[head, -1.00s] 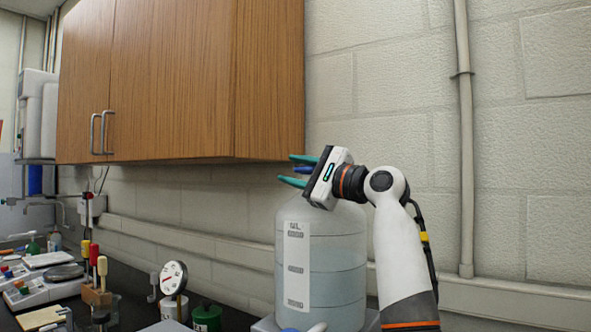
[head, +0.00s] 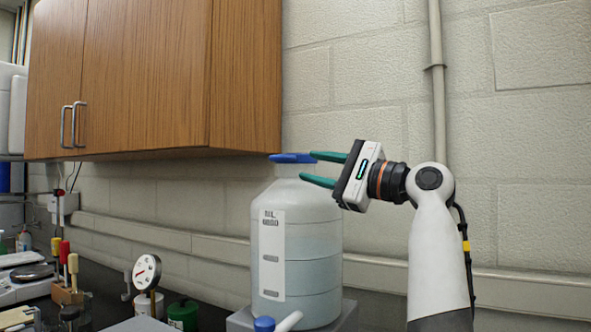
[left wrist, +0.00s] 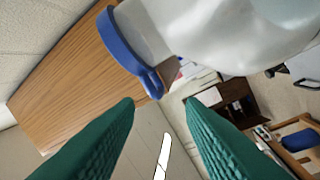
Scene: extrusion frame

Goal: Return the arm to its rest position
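My left gripper (head: 307,166) is open, its two green fingers spread apart with nothing between them. It is at the upper right of a large translucent carboy (head: 318,232), with the fingertips pointing left, close to the blue cap (head: 292,158) at its top. In the left wrist view the open fingers (left wrist: 160,102) show at the bottom, with the blue cap (left wrist: 125,50) and carboy neck just beyond the tips. My right gripper is not in view.
A wooden wall cabinet (head: 150,70) hangs at upper left. A dial gauge (head: 147,272), a green container (head: 183,315) and several tools stand on the bench at lower left. A vertical pipe (head: 438,110) runs down the block wall. The wall area right of my arm is clear.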

